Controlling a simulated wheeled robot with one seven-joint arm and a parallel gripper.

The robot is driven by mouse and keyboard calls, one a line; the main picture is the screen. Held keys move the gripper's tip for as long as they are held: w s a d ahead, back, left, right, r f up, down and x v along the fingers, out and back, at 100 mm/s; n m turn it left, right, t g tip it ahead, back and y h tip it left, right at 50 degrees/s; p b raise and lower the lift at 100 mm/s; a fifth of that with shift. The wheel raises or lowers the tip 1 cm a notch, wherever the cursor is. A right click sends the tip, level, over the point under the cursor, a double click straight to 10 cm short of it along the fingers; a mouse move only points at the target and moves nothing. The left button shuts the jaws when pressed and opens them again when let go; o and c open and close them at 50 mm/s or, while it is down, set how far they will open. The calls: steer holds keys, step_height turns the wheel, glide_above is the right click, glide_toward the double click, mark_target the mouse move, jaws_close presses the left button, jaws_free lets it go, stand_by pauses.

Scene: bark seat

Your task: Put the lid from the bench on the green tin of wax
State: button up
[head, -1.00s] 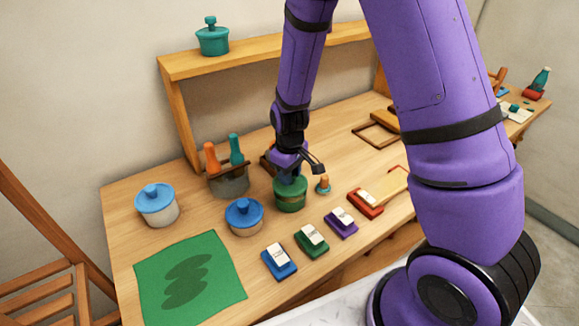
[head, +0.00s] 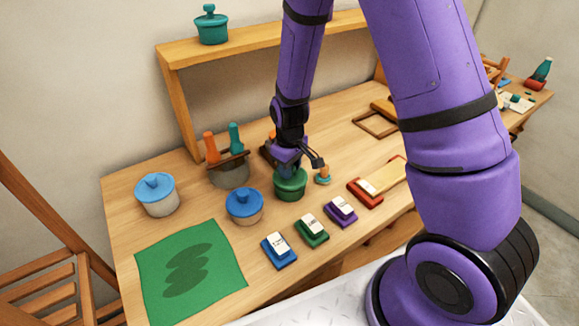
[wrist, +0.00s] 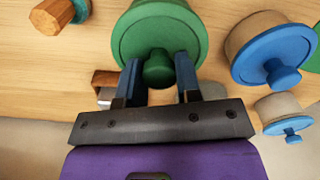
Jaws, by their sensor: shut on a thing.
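The green lid (wrist: 190,40) is a round disc with a knob (wrist: 158,70), seen from above in the wrist view. My gripper (wrist: 158,78) is shut on this knob, one blue finger on each side. In the head view my gripper (head: 289,166) points down at the green tin (head: 290,192), which stands on the bench. The lid is at the tin's top and looks level and lined up with it. I cannot tell whether it rests fully on the rim. The tin's opening and any wax are hidden.
A brush holder (head: 230,174) is behind. A small orange-topped item (head: 323,174) stands close right.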

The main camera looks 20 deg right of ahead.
steer(key=shift+f, duration=0.55)
steer(key=o, duration=1.7)
steer(key=shift+r, duration=0.1)
steer(key=shift+r, duration=3.35)
steer(key=shift+r, duration=0.1)
step_height(320, 180, up, 11)
steer(key=s+d+m+t, duration=0.1)
steer(key=s+d, duration=0.1)
steer(key=s, duration=0.1)
steer(key=s+d+r+m+t, duration=0.1)
steer(key=s+r, duration=0.5)
steer(key=s+d+r+m+t, duration=0.1)
steer(key=s+d+r+m, duration=0.1)
steer(key=s+r, duration=0.4)
steer(key=s+d+r+m+t, duration=0.1)
steer(key=s+d+r+t, duration=0.1)
steer(key=s+r, duration=0.4)
steer(key=shift+s+r+m, duration=0.2)
steer(key=shift+s, duration=0.4)
steer(key=shift+s+r+m, duration=0.15)
steer(key=shift+s+m, duration=0.05)
steer(key=shift+s, duration=0.35)
